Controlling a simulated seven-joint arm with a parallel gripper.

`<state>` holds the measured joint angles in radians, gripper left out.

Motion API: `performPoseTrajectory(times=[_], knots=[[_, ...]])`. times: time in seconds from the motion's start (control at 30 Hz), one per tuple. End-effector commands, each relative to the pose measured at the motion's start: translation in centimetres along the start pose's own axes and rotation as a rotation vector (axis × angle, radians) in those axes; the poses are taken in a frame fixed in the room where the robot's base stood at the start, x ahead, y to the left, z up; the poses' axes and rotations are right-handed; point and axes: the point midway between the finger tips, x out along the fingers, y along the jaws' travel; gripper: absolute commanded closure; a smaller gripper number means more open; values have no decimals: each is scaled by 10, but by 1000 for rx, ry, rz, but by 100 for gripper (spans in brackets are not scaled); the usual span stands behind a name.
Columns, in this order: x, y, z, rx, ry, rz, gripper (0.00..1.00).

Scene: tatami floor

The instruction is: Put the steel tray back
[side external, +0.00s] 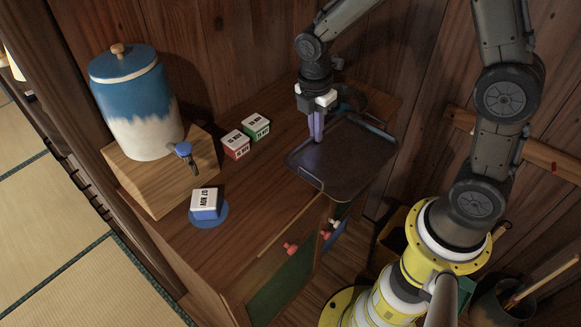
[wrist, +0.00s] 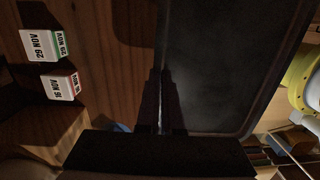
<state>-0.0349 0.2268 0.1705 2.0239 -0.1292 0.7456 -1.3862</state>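The steel tray (side external: 345,160) is a dark, shallow rectangle with a raised rim, at the right end of the wooden cabinet top, its near corner out by the cabinet's front edge. In the wrist view the tray (wrist: 225,70) fills the right half. My gripper (side external: 319,139) points down at the tray's left rim. In the wrist view my gripper's dark fingers (wrist: 163,95) are close together, one on each side of the rim line, and look shut on it. The fingertips are dark there. I cannot tell whether the tray rests flat or is slightly raised.
A blue-and-white dispenser (side external: 138,105) stands on a wooden box (side external: 150,190) at the left. Red (side external: 236,145) and green (side external: 256,127) date blocks sit behind, and a blue date block (side external: 205,203) on a blue disc in front. A dark round object (side external: 350,98) is behind the tray.

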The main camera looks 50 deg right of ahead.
Motion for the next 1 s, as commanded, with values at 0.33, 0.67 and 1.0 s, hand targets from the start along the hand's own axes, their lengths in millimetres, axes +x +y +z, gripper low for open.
performPoseTrajectory(times=[0.33, 0.67, 1.0], knots=[[2, 26, -23, -56, -1, 1, 100], [30, 93, -31, -54, -1, 1, 100], [76, 132, -38, -54, -1, 2, 100]])
